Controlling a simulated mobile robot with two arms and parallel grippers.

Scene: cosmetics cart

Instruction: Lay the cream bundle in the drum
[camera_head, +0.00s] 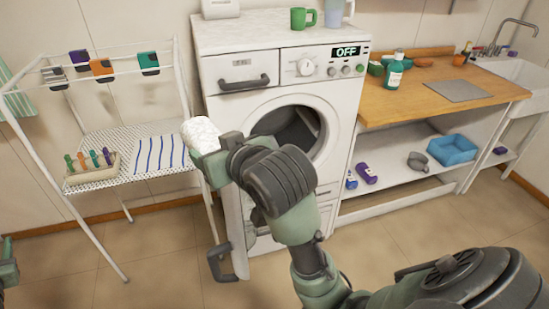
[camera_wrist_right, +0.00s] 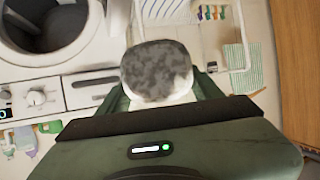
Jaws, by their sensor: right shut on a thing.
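The cream bundle (camera_head: 200,134) is a whitish, rounded roll at the tip of my right gripper (camera_head: 210,150), left of the washing machine's round opening. My right gripper is shut on it and holds it in the air. In the right wrist view the bundle (camera_wrist_right: 158,70) looks mottled grey on its near face. The drum (camera_head: 288,128) is a dark hollow in the white washing machine (camera_head: 235,100), partly hidden by my right wrist. The drum (camera_wrist_right: 45,20) also shows at the upper left of the right wrist view. Only a sliver of my left arm shows at the left edge.
A white drying rack (camera_head: 110,130) with several clips and a striped cloth (camera_head: 160,154) stands left. The machine's door (camera_head: 232,225) appears open on the left, its dark handle below the bundle. A wooden counter (camera_head: 430,90) stands right. Floor shows in front of the rack.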

